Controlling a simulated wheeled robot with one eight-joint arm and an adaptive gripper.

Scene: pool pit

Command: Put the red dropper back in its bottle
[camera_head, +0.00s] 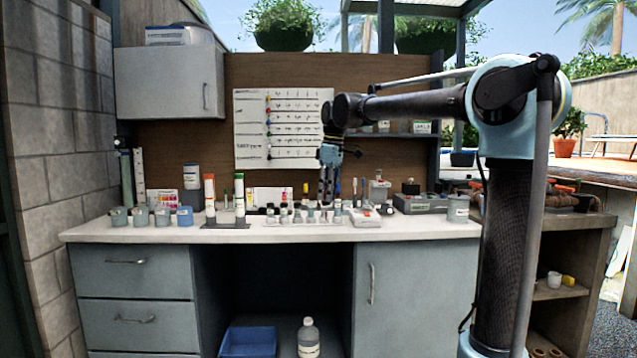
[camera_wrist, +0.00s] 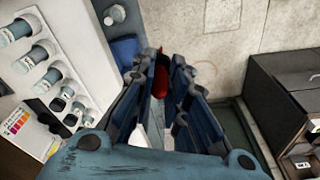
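My gripper (camera_wrist: 168,62) is closed around a red dropper; its red bulb (camera_wrist: 160,80) shows between the fingers in the wrist view. The rest of the dropper is mostly hidden by the fingers. In the head view my gripper (camera_head: 330,165) is above the back of the counter, right of the chart, and the dropper cannot be made out there. Several small white reagent bottles (camera_head: 300,216) stand in a group on the counter. Several bottles (camera_wrist: 48,80) also show at the left of the wrist view, apart from the gripper. I cannot tell which one belongs to the dropper.
The counter (camera_head: 250,235) has a clear front strip. Several grey and blue cups (camera_head: 162,217) stand at left, near two tall tubes (camera_head: 210,196) on a dark stand. A grey device (camera_head: 420,204) is at right. Below are a blue bin (camera_head: 248,342) and a white bottle (camera_head: 308,338).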

